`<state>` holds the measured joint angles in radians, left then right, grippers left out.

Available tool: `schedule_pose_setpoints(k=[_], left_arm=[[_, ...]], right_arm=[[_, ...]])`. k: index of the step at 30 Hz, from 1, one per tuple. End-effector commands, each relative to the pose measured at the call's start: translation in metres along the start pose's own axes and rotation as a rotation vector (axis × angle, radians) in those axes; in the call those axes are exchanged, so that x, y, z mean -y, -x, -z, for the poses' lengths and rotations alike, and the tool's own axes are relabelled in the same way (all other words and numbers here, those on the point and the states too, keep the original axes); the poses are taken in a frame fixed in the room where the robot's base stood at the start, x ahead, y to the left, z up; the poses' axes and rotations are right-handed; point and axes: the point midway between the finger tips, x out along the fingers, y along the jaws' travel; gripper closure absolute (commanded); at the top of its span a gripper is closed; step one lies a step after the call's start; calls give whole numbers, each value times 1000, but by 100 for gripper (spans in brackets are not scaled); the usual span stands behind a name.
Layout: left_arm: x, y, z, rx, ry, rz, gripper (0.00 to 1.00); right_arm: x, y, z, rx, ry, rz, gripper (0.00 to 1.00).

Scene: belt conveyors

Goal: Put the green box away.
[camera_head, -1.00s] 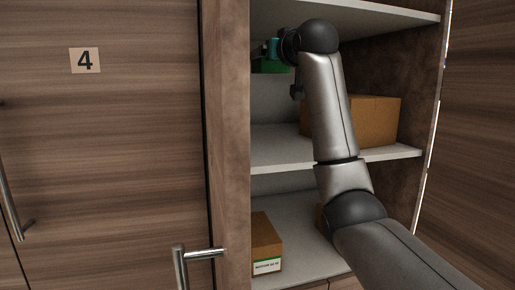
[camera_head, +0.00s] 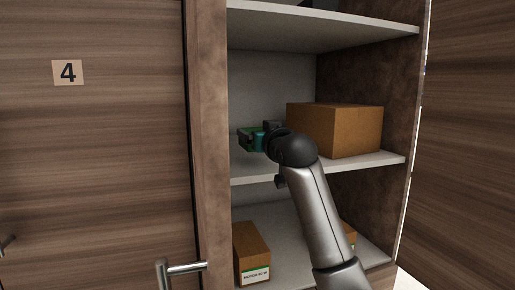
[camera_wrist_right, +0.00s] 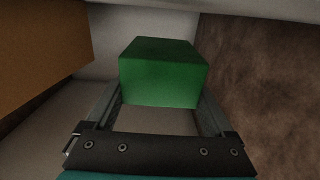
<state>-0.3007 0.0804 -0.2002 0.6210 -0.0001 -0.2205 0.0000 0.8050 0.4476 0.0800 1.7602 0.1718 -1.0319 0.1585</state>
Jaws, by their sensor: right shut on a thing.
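The green box (camera_head: 247,139) is in my right gripper (camera_head: 256,139), at the left side of the middle shelf compartment of the open cabinet. In the right wrist view the green box (camera_wrist_right: 163,75) sits between the two fingers of the right gripper (camera_wrist_right: 160,105), which is shut on it. The box is close to the shelf board (camera_head: 256,172); I cannot tell whether it touches it. In the head view the wrist partly hides the box. My left gripper is not in view.
A large brown carton (camera_head: 335,130) stands on the middle shelf to the right. A labelled brown carton (camera_head: 252,254) stands on the lower shelf, with another partly behind my arm. The cabinet's side wall (camera_head: 207,130) is close left of the box. The upper shelf (camera_head: 320,32) looks mostly empty.

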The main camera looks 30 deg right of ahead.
Motion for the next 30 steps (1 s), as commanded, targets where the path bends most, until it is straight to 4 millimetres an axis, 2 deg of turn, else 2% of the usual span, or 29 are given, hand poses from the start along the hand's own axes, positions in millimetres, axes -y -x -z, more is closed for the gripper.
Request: schedule_pose_setpoints(k=[10,23,24,27,30], left_arm=[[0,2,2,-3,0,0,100],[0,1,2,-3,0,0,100],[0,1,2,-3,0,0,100],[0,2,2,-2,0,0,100],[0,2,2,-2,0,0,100]], right_arm=[[0,1,-35,-3,0,0,86],[0,0,-42,-4,0,0,86],[0,0,-42,-1,0,0,8],[0,0,-42,-1,0,0,0],[0,0,-42,-1,0,0,0]])
